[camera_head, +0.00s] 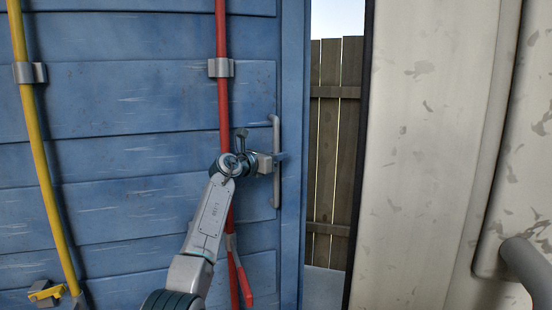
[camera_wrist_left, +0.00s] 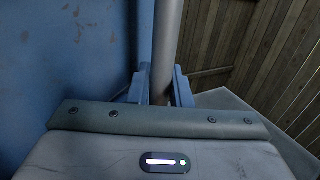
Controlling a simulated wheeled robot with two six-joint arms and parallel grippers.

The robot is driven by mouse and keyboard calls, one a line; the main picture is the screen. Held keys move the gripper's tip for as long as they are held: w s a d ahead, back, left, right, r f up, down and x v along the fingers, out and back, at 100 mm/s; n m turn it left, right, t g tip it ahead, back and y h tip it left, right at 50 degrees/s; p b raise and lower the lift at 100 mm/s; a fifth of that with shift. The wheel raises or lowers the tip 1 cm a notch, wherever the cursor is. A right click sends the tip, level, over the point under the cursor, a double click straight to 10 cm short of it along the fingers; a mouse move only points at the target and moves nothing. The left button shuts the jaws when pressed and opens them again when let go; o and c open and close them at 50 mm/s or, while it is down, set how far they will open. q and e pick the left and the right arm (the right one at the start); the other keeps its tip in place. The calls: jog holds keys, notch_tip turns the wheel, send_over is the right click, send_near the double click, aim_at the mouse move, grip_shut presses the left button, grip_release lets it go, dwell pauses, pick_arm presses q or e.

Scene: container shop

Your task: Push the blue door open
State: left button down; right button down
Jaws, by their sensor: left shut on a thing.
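The blue door (camera_head: 150,100) of horizontal panels fills the left half of the head view. It stands ajar, with a gap along its right edge. A grey vertical bar handle (camera_head: 276,185) is mounted near that edge. My left gripper (camera_head: 279,160) is at the middle of this handle, its arm coming up from below. In the left wrist view the handle (camera_wrist_left: 167,45) runs up between the two blue fingers of the gripper (camera_wrist_left: 160,88), which is shut on it. The door surface (camera_wrist_left: 70,60) is at the left there. My right gripper is not in view.
A red pipe (camera_head: 222,110) and a yellow pipe (camera_head: 40,150) run down the door. A pale, worn panel (camera_head: 420,150) with a grey bar (camera_head: 528,268) stands at the right. A wooden fence (camera_head: 335,130) shows through the gap.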

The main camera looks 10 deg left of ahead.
pick_arm(q)
jog(key=shift+w+a+f, duration=0.2)
jog(key=shift+w+f, duration=0.1)
jog(key=shift+f, duration=0.1)
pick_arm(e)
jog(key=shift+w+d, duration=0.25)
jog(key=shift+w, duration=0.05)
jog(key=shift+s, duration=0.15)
pick_arm(q)
jog(key=c, duration=1.6)
grip_release()
jog(key=shift+o, duration=1.1)
jog(key=shift+a, duration=0.1)
jog(key=shift+w+a+r, duration=0.1)
jog(key=shift+r, duration=0.05)
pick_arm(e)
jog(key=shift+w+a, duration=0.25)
